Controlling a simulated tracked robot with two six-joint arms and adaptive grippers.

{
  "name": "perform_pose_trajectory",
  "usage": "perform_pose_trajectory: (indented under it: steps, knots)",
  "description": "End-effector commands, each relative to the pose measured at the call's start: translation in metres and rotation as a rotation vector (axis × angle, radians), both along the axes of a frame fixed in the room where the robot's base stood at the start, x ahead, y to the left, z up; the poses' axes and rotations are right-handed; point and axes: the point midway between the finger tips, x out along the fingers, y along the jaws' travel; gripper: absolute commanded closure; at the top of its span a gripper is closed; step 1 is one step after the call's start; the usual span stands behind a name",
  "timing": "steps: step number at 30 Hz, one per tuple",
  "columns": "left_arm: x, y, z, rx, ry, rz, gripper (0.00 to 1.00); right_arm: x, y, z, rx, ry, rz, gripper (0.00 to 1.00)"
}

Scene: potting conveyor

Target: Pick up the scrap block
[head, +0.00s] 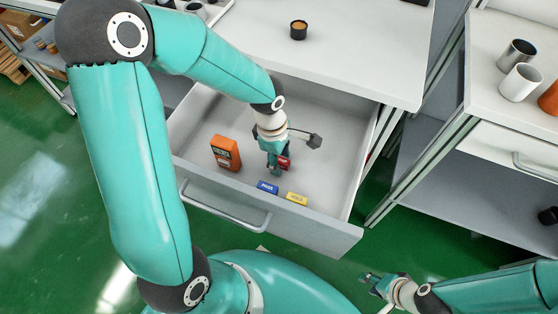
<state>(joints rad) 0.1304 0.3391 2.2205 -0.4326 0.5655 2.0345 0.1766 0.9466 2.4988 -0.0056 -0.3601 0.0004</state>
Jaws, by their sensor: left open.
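A small red block (285,163) is in the open drawer, partly hidden by my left gripper (278,160). Its lettering is too small to read, so I cannot confirm that it is the scrap block. My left gripper reaches down into the drawer, open, with its fingers right at the red block. I cannot tell whether they touch it. A blue block (267,187) and a yellow block (297,198) lie nearer the drawer front, both with lettering on them. My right gripper (372,281) is low at the right, outside the drawer; its finger gap is unclear.
The drawer (225,204) has raised walls and a front handle. An orange device (226,153) stands in its left part. A dark cup (298,30) stands on the white worktop above. A second bench at right holds cups (520,82). The drawer's right part is clear.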

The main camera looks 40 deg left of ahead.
Motion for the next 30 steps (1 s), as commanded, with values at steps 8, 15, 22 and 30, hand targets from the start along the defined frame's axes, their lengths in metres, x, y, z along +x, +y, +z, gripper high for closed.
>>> perform_pose_trajectory:
  steps: [8,15,22,30]
  knots:
    - [0.0,0.0,0.001,0.0,0.0,0.0,0.88,0.0,0.0,0.0,0.0,0.0,0.0,0.63]
    - [0.0,0.0,0.001,0.0,0.0,0.0,1.0,0.0,0.0,0.0,0.0,0.0,0.0,0.63]
    - [0.0,0.0,0.004,0.0,-0.001,0.001,1.0,0.0,0.0,0.001,0.0,0.0,0.0,0.63]
    - [0.001,0.0,0.032,0.0,-0.005,0.001,1.0,0.0,0.0,0.008,0.0,0.0,0.0,0.63]
